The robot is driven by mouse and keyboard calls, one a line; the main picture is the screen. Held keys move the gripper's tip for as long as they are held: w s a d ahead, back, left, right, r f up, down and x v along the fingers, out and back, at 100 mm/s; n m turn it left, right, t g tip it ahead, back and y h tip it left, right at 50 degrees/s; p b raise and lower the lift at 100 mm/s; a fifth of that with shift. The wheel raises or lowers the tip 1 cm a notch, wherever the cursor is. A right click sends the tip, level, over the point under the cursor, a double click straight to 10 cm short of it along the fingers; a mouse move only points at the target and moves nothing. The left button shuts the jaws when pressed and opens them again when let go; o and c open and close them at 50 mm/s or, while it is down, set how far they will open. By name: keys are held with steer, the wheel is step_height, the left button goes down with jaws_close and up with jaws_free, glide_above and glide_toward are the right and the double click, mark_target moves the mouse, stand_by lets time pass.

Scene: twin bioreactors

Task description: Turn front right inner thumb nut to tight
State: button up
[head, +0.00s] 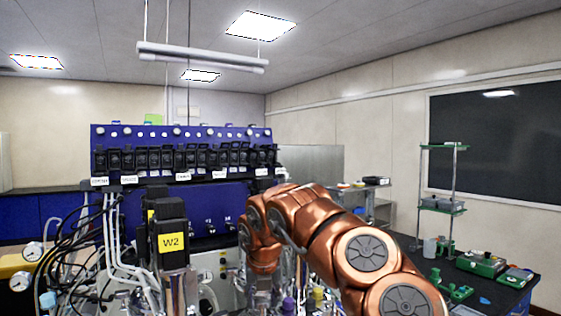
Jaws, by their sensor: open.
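My copper arm reaches in from the lower right, and its wrist points down over the bioreactor fittings at the bottom middle of the head view. My gripper (263,292) is below the wrist, small and hard to separate from the metal parts around it. Its jaws are open, and I see nothing held in them. The front right inner thumb nut cannot be picked out; the fittings there are small, crowded and partly covered by my arm.
A black motor block labelled W2 (171,241) stands left of my wrist. Behind is a blue panel (150,134) with a row of black modules. Tubes and cables (112,240) crowd the left. A dark bench (430,268) with green equipment (483,264) is at right.

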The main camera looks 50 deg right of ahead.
steer(key=shift+s+d+r+n+t+y+p, duration=0.1)
steer(key=shift+n+t+y+p, duration=0.1)
steer(key=shift+n+p, duration=0.45)
steer(key=shift+r+n+t+y+p, duration=0.1)
steer(key=shift+n+y+p, duration=0.1)
steer(key=shift+n+p, duration=0.4)
